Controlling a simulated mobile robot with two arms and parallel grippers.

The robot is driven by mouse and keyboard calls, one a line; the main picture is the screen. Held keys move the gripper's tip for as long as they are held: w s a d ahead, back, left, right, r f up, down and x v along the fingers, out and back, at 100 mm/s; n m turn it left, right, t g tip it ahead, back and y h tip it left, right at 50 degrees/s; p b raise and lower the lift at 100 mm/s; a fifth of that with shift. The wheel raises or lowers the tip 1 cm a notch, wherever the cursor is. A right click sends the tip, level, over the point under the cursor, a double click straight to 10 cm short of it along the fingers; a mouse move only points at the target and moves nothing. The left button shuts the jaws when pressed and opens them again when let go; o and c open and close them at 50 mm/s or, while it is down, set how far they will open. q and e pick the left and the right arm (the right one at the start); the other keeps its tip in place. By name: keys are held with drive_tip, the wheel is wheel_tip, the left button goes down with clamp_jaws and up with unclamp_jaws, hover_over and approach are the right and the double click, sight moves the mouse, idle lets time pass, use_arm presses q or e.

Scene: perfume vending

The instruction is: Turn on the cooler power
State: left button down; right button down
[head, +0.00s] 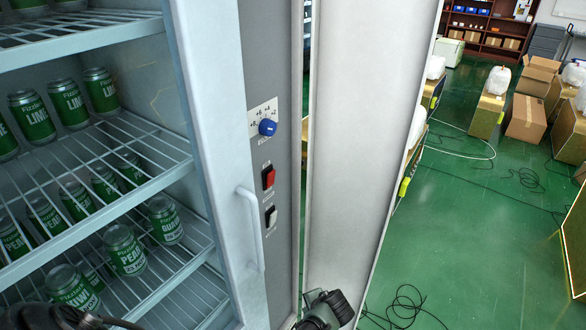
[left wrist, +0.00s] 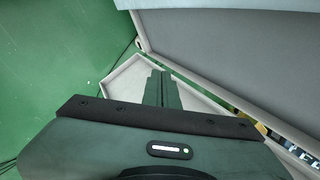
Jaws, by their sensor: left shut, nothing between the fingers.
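The cooler's grey control panel (head: 262,65) is in the middle of the head view. It carries a blue dial (head: 267,127), a red rocker switch (head: 268,177) below it, and a white rocker switch (head: 271,216) lower down. My left gripper (head: 318,296) is low in the head view, below and right of the switches, in front of the open white panel door. It is shut and empty, apart from the switches. Its closed fingers (left wrist: 160,78) show in the left wrist view. My right gripper is not in view.
The open panel door (head: 365,130) stands right of the controls. A cooler handle (head: 250,228) sticks out left of the switches. Shelves (head: 130,130) of green cans are at left. Cables (head: 400,305) and cardboard boxes (head: 527,117) lie on the green floor at right.

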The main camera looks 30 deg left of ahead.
use_arm(q)
drive_tip(key=w+a+r+y, duration=0.1)
drive_tip(key=w+r, duration=0.3)
drive_tip(key=r, duration=0.3)
drive_tip(key=w+r+y, duration=0.1)
drive_tip(key=w+r, duration=0.3)
drive_tip(key=r, duration=0.4)
wheel_tip(320, 180, up, 31)
drive_tip(key=a+n+g+y, duration=0.1)
drive_tip(key=n+g+y, duration=0.1)
drive_tip(key=n, duration=0.4)
drive_tip(key=shift+a+r+y+p, duration=0.25)
drive_tip(key=shift+y+p, duration=0.15)
drive_tip(key=shift+y, duration=0.4)
drive_tip(key=shift+w+a+f, duration=0.1)
drive_tip(key=shift+w+f, duration=0.05)
drive_tip(key=p, duration=0.3)
approach(272, 176)
wheel_tip(272, 176, down, 4)
drive_tip(key=a, duration=0.1)
drive_tip(key=a+p, duration=0.1)
drive_tip(key=a, duration=0.1)
drive_tip(key=shift+w+a+r+p, duration=0.25)
drive_tip(key=shift+a+p, duration=0.1)
drive_tip(key=shift+a, duration=0.55)
drive_tip(key=shift+f, duration=0.1)
